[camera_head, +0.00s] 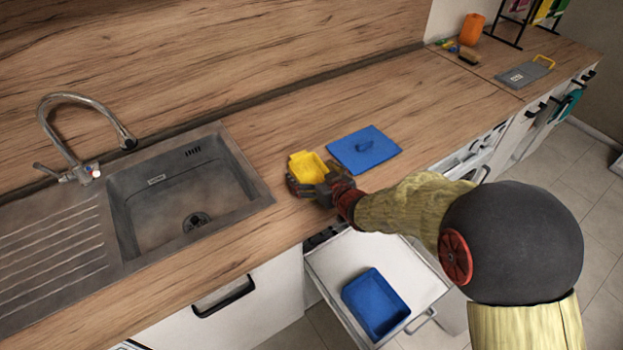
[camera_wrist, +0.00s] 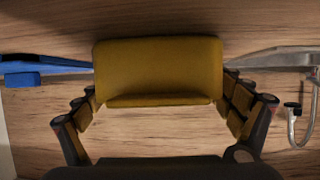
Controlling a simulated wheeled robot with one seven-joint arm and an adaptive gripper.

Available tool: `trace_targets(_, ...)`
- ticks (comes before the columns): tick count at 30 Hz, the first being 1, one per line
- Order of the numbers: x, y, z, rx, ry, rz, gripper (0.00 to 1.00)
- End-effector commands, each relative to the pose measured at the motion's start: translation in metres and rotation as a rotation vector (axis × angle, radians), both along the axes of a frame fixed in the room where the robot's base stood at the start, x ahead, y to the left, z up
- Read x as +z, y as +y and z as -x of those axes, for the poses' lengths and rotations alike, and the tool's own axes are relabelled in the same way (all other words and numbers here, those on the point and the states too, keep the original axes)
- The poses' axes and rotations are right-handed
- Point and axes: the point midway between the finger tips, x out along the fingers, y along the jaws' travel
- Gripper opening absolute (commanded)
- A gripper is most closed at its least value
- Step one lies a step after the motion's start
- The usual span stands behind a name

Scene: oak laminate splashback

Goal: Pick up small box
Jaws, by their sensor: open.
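A small yellow box (camera_head: 308,167) sits on the wooden counter, between the sink and a flat blue lid. My gripper (camera_head: 313,186) is at the box, on its near side, with my arm reaching in from the right. In the wrist view the yellow box (camera_wrist: 158,72) fills the upper middle, and the fingers of my gripper (camera_wrist: 160,95) stand apart on its left and right sides. The gripper is open around the box. Whether the fingers touch its sides I cannot tell.
The blue lid (camera_head: 364,149) lies right of the box. A sink (camera_head: 262,190) with a faucet (camera_head: 75,150) is to the left. Below the counter an open drawer (camera_head: 420,272) holds a blue bin (camera_head: 376,302). An orange container (camera_head: 471,29) and a grey board (camera_head: 524,74) are farther right.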

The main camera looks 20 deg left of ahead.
Motion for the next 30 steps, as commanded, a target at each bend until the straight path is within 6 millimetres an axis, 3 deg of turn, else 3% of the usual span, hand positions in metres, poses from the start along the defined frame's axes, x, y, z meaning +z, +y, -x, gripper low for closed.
trace_targets(3,0.0003,-0.0002,0.0002,0.0,0.0,0.0,0.93)
trace_targets(27,0.0,-0.0004,0.0005,0.0,0.001,0.001,0.48)
trace_targets(30,0.0002,-0.0004,0.0004,0.0,0.0,0.0,0.46)
